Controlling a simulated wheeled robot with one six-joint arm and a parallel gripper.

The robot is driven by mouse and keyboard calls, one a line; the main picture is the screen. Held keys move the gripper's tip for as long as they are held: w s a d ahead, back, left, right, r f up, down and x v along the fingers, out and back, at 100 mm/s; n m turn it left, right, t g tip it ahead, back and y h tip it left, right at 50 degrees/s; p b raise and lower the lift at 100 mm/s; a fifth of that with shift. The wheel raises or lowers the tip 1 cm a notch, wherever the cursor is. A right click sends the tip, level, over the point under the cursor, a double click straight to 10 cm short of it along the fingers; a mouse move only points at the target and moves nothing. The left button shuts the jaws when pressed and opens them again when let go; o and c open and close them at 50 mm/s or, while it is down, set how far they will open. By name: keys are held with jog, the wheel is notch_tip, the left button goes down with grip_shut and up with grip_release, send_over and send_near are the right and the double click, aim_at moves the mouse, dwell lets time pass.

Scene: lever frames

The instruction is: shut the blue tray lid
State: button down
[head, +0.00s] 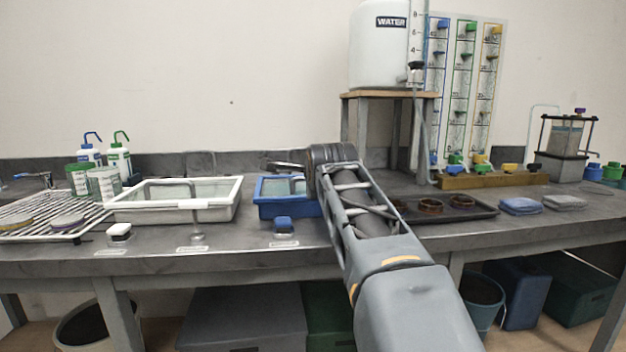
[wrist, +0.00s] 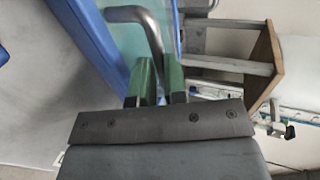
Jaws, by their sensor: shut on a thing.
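The blue tray (head: 264,211) stands on the bench, left of my forearm in the head view; its blue edge (wrist: 85,32) also shows in the wrist view. Its lid (wrist: 122,40) is a pale see-through pane with a bent grey metal handle (wrist: 150,30). My gripper (wrist: 160,78) has green fingers, and they are shut on this handle near one end. In the head view my wrist is above the right part of the tray and hides some of the lid. I cannot tell exactly how far the lid is from shut.
A white tray (head: 118,213) with a handled lid stands to the left. A blue-topped block (head: 283,224) sits in front of the blue tray. The wooden-topped water stand (head: 362,95) rises behind my arm. A dark tray (head: 480,211) is to the right.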

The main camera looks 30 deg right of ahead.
jog(key=shift+f+g, duration=0.3)
jog(key=shift+f, duration=0.55)
jog(key=c, duration=1.2)
grip_release()
jog(key=shift+s, duration=0.1)
jog(key=shift+o, duration=0.2)
jog(key=shift+r, duration=0.1)
jog(key=shift+s+a, duration=0.1)
